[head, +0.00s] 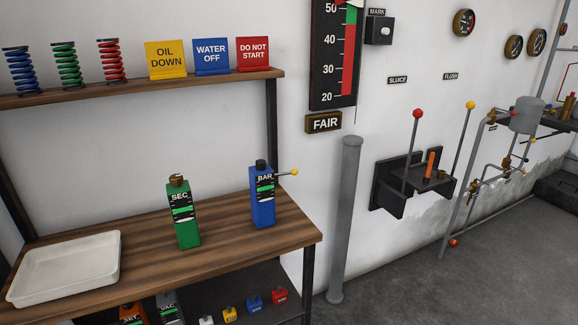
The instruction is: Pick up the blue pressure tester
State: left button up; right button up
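The blue pressure tester (262,208) stands upright on the wooden bench top (225,245), near its right end. It is a blue box with a black cap, a dark face marked "BAR" and a thin rod with a yellow ball sticking out to the right. Neither of my grippers shows in the head view.
A green "SEC" device (185,225) stands left of the tester, and a white tray (65,268) lies at the bench's left. A shelf (150,84) above holds coloured springs and signs. A grey pipe (345,220) stands right of the bench. Lower shelf items sit below.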

aim_at(261, 183)
jog(key=i+l+u, duration=0.4)
jog(key=l, duration=0.25)
jog(key=i+l+u, duration=0.15)
jog(key=i+l, duration=0.15)
jog(key=i+l+u, duration=0.2)
jog(key=l, duration=0.25)
jog(key=k, duration=0.15)
jog(key=i, duration=0.15)
